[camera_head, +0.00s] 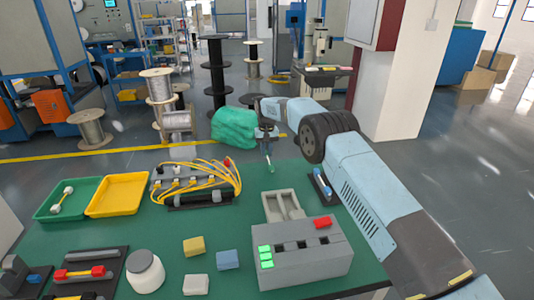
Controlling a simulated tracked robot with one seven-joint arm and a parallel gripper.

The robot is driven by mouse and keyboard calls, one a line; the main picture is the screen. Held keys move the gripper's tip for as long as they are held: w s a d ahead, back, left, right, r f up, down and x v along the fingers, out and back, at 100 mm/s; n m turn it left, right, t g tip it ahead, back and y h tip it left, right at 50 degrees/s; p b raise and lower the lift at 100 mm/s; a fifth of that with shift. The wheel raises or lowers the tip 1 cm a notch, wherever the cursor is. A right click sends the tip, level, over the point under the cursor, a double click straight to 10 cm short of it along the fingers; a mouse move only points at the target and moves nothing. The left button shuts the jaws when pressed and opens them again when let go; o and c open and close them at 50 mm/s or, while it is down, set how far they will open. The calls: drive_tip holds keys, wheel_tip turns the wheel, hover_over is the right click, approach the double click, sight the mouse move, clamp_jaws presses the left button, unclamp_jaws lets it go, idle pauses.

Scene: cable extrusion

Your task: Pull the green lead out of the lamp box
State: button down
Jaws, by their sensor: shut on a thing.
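My gripper (266,146) is above the back part of the green table, pointing down. It is shut on a small thin teal-green piece (271,166), which looks like the green lead and hangs below the fingertips. It is too small to make out its ends. A grey box (310,268) with lit green lamps (265,257) on its left and a red block (322,222) on top stands at the front right; it looks like the lamp box. The gripper and the green piece are behind this box, apart from it. I see no green lead in the box.
A grey fixture (283,205) stands just behind the box. A rack with yellow cables (205,185) is left of the gripper. Green (62,203) and yellow (117,199) trays, a white jar (145,271), and yellow (194,245) and blue (227,259) blocks also lie on the table.

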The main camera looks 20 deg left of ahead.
drive_tip(key=shift+r, duration=0.1)
idle(0.3)
drive_tip(key=shift+r, duration=3.9)
drive_tip(key=shift+s, duration=0.1)
